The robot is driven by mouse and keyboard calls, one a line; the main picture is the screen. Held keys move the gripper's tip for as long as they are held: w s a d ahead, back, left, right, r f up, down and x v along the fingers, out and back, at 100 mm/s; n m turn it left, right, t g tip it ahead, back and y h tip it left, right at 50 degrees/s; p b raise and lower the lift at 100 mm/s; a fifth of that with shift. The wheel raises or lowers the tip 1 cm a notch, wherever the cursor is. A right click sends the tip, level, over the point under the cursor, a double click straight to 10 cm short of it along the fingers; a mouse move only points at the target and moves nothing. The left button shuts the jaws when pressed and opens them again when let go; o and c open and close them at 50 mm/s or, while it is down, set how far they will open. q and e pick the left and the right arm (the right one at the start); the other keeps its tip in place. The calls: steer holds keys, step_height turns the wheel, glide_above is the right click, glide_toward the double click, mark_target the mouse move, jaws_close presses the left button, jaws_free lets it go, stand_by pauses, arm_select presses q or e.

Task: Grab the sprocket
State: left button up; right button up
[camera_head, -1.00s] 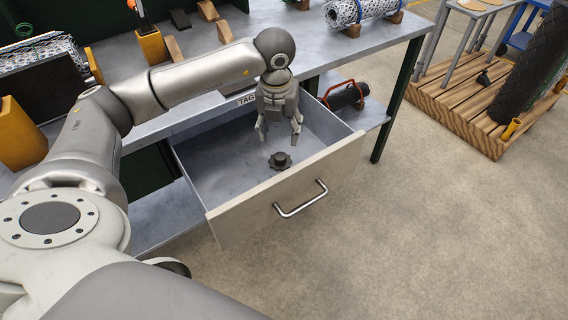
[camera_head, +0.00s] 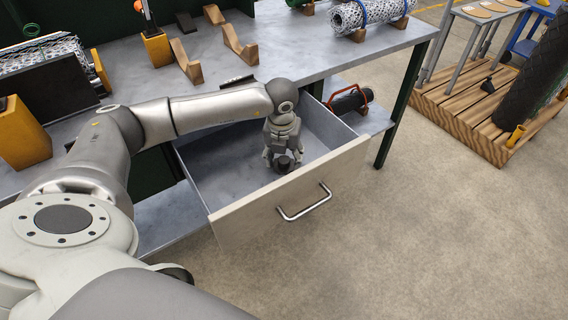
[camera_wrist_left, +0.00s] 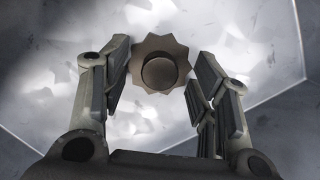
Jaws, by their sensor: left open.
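The dark sprocket (camera_head: 284,163) lies on the floor of the open drawer (camera_head: 262,199), near its front wall. My left gripper (camera_head: 283,158) is down inside the drawer, right at the sprocket and partly covering it. In the left wrist view the toothed sprocket (camera_wrist_left: 160,64) with its round hub sits between the fingertips of my left gripper (camera_wrist_left: 164,82). The fingers are open, one on each side. The left finger is close to the teeth; I cannot tell whether it touches. My right gripper is not in view.
The drawer's front panel with a metal handle (camera_head: 304,203) stands close in front of the gripper. The grey workbench top (camera_head: 300,62) is above and behind the drawer. A dark cylinder with a red handle (camera_head: 350,100) lies on the lower shelf to the right.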

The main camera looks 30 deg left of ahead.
arm_select(q)
steer(key=shift+r, duration=0.1)
jaws_close()
